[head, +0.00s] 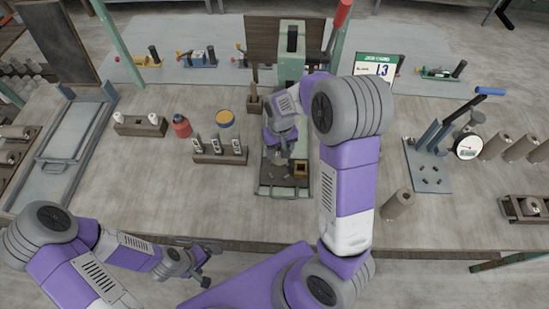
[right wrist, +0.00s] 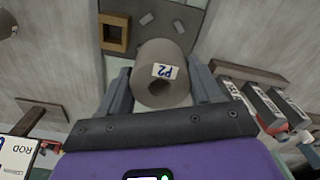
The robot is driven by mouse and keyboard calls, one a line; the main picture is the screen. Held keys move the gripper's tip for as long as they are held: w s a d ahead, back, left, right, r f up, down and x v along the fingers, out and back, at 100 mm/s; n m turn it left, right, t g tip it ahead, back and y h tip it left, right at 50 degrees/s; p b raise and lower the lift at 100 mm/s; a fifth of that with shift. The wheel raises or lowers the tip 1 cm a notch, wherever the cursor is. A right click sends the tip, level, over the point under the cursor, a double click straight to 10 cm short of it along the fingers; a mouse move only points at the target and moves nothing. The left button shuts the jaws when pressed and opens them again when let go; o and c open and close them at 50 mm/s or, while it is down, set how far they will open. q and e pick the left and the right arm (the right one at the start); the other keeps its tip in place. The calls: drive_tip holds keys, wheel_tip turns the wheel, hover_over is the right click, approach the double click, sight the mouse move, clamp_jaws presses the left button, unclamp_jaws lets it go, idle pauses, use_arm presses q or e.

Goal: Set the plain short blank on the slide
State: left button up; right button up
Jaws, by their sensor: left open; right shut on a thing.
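My right gripper (head: 283,157) is at the green press (head: 291,65), over its dark base plate (head: 283,190). In the right wrist view it is shut on a grey-brown short cylindrical blank (right wrist: 174,56) with a hole in its end and a white label reading "P2". The plate (right wrist: 196,14) lies beyond the blank; I cannot tell whether they touch. A wooden square frame (right wrist: 114,32) sits beside the blank, and it also shows in the head view (head: 301,169). I cannot tell which part is the slide. My left gripper (head: 203,277) is open and empty near the bench's front edge.
A rack of labelled grey pieces (head: 220,150), a red bottle (head: 181,125) and a yellow-topped jar (head: 225,119) stand left of the press. Right are a standing cylinder (head: 398,203) and a lever tool with a dial (head: 467,147). A job card (head: 376,68) reads "L3".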

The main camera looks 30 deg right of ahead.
drive_tip(key=f, duration=0.3)
drive_tip(key=shift+s+f, duration=0.2)
drive_tip(key=shift+w+f, duration=0.1)
drive_tip(key=shift+f, duration=0.5)
wheel_tip(320, 180, down, 3)
drive_tip(key=shift+f+b, duration=0.1)
drive_tip(key=shift+b, duration=0.35)
drive_tip(key=shift+f, duration=0.1)
drive_tip(key=o, duration=1.1)
drive_tip(key=shift+f, duration=0.15)
drive_tip(key=shift+c, duration=0.2)
